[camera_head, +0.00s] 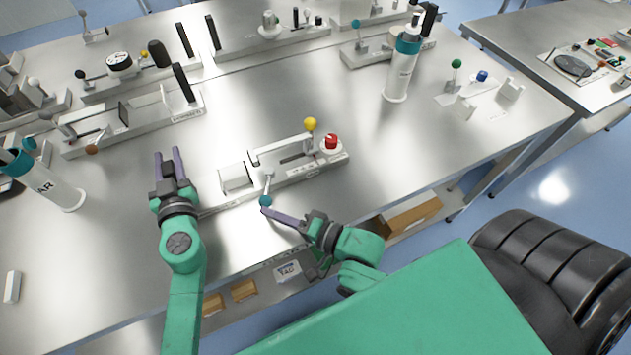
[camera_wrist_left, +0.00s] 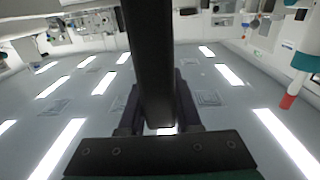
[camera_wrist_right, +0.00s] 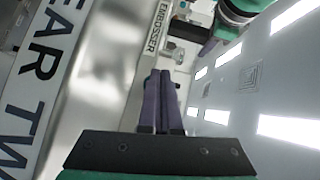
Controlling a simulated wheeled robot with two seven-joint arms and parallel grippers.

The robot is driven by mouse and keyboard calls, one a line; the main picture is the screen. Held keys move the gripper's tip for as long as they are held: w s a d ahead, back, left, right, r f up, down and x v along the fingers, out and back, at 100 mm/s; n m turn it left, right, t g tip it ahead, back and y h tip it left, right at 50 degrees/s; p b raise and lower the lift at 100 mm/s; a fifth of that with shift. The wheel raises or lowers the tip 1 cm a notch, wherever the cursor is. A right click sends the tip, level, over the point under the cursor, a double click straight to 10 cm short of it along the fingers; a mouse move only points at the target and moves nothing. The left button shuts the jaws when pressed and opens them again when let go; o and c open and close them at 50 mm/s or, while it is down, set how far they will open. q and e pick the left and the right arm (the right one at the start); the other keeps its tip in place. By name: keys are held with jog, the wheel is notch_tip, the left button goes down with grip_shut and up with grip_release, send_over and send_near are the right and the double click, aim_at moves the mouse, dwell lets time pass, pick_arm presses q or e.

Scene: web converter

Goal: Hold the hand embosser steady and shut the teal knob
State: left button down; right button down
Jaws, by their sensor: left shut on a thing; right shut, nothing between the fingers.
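The hand embosser (camera_head: 300,172) lies near the front middle of the table, with a long pale lever, a yellow ball (camera_head: 310,124) and a red knob (camera_head: 332,141). Its teal knob (camera_head: 265,201) is on a short rod that points toward the table's front. My left gripper (camera_head: 169,156) is at the embosser's left end. In the left wrist view its fingers straddle a dark bar (camera_wrist_left: 149,60); I cannot tell which part this is. My right gripper (camera_head: 264,210) is shut and empty, its fingertips close by the teal knob. Contact is unclear. The embosser's label (camera_wrist_right: 160,28) shows in the right wrist view.
Similar fixtures (camera_head: 130,125) stand at the left and back of the table. A teal-banded white cylinder (camera_head: 400,72) stands at the back right, and another (camera_head: 45,182) at the left. Bare table lies right of the embosser. Cardboard boxes (camera_head: 412,213) sit below the front edge.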

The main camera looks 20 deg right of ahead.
pick_arm(q)
jog(key=shift+s+d+f, duration=0.1)
jog(key=shift+f, duration=0.5)
pick_arm(e)
jog(key=v, duration=0.4)
jog(key=s+r, duration=0.1)
jog(key=s, duration=0.9)
jog(key=shift+r, duration=0.2)
pick_arm(q)
jog(key=shift+r, duration=0.3)
pick_arm(e)
jog(key=shift+w+a, duration=0.1)
pick_arm(q)
jog(key=c, duration=0.5)
grip_release()
jog(key=shift+r, duration=0.1)
jog(key=shift+w, duration=0.2)
pick_arm(e)
jog(key=shift+w, duration=0.1)
